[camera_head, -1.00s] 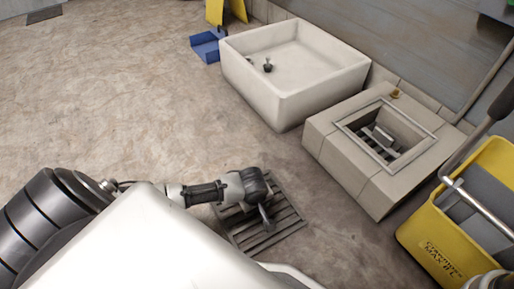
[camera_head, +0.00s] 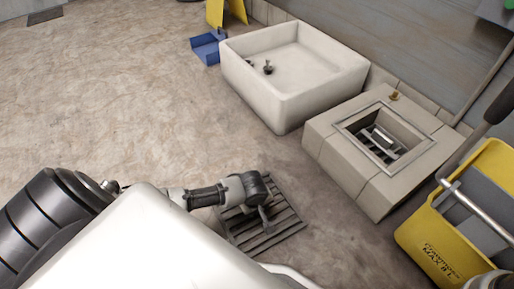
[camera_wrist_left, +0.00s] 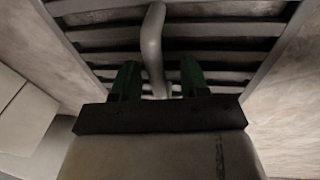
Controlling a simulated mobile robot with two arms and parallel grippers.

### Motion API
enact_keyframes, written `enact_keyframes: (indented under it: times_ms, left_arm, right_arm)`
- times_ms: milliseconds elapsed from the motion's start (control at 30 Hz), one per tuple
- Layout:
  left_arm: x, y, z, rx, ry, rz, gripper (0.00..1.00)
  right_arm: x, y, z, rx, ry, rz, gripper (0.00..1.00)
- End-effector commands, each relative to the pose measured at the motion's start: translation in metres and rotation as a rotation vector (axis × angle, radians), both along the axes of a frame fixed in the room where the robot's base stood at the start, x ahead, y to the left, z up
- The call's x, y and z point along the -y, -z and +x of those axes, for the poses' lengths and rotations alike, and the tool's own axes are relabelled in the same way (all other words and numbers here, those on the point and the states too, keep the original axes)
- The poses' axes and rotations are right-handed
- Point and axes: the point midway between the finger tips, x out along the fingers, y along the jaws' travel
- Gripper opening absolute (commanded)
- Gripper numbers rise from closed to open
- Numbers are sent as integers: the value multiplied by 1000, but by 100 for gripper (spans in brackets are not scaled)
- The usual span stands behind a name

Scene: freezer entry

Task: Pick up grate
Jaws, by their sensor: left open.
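The grate (camera_head: 272,232) is a dark slatted metal square lying on the floor in front of me. In the left wrist view its slats (camera_wrist_left: 215,30) fill the top. A pale curved bar (camera_wrist_left: 153,45), which looks like a handle, stands over them. My left gripper (camera_wrist_left: 160,80) is open, with one green finger on each side of this bar. I cannot tell whether either finger touches it. In the head view my left gripper (camera_head: 264,205) is over the grate and hides part of it.
A white basin (camera_head: 280,95) stands behind the grate. A raised tiled block with a square drain opening (camera_head: 345,165) is to the right. A yellow mop bucket (camera_head: 440,235) is at far right. A blue dustpan (camera_head: 207,47) lies at the back. Floor to the left is clear.

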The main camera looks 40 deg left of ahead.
Motion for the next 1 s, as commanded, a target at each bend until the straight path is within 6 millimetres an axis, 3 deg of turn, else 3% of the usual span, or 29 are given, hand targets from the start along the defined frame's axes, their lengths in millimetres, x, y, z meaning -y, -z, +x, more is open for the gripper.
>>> enact_keyframes:
  times_ms: [167,400,467,1000]
  left_arm:
    - [0,0,0,0,0,0,43]
    - [0,0,0,0,0,0,6]
    - [0,0,0,0,0,0,0]
    - [0,-1,1,3,2,0,0]
  right_arm:
    - [0,0,0,0,0,0,43]
    - [0,0,0,-1,0,0,43]
    - [0,0,0,-1,0,0,43]
    - [0,3,0,-1,0,0,43]
